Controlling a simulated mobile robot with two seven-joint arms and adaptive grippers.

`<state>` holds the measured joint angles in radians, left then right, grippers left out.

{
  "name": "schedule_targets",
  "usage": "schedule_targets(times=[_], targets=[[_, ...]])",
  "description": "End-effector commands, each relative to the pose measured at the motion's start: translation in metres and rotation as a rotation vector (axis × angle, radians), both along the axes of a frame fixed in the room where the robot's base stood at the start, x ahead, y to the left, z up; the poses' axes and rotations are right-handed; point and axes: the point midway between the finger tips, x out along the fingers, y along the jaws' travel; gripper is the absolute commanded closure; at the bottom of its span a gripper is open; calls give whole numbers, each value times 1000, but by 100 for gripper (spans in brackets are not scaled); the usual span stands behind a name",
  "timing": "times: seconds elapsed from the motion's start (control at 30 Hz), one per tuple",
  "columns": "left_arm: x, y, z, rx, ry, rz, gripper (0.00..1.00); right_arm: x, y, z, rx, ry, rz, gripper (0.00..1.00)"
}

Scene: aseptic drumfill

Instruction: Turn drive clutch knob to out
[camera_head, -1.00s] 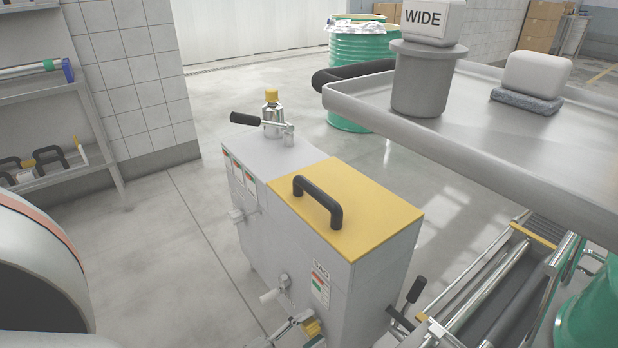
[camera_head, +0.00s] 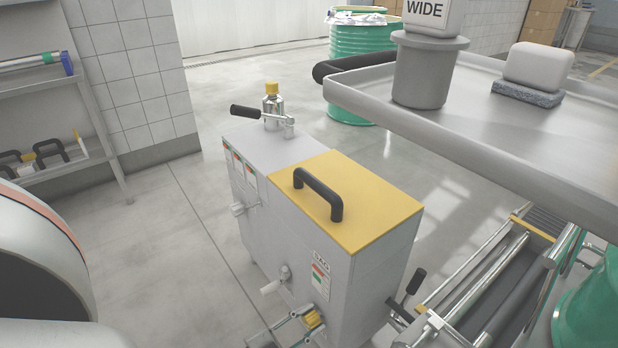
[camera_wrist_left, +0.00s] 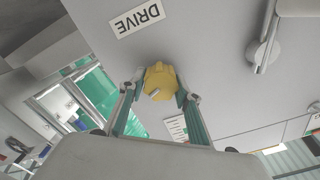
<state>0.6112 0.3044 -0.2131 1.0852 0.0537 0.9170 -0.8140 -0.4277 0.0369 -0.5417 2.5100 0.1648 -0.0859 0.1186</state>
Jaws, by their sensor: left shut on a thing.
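The drive clutch knob is a yellow lobed knob (camera_wrist_left: 160,80) on the grey face of the machine, beside an upside-down DRIVE label (camera_wrist_left: 139,18) in the left wrist view. In the head view the knob (camera_head: 313,319) shows low on the machine's side. My left gripper (camera_wrist_left: 160,88) is shut on the knob, with one finger on each side of it. In the head view the left gripper (camera_head: 302,322) shows at the bottom edge, partly cut off. A small light line shows on the knob; which setting it marks cannot be read. My right gripper is not in view.
The machine (camera_head: 318,237) has a yellow top with a black handle (camera_head: 319,194). A grey lever (camera_wrist_left: 263,52) sticks out near the knob in the left wrist view. A steel tray (camera_head: 470,130) overhangs at right, and a roller conveyor (camera_head: 470,283) stands below it.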

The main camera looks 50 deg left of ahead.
Motion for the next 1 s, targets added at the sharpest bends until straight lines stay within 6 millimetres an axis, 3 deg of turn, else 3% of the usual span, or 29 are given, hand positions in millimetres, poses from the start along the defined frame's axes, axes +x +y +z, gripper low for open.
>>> schedule_targets(times=[1.0], targets=[[0,4,0,-940,75,0,89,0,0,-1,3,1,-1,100]])
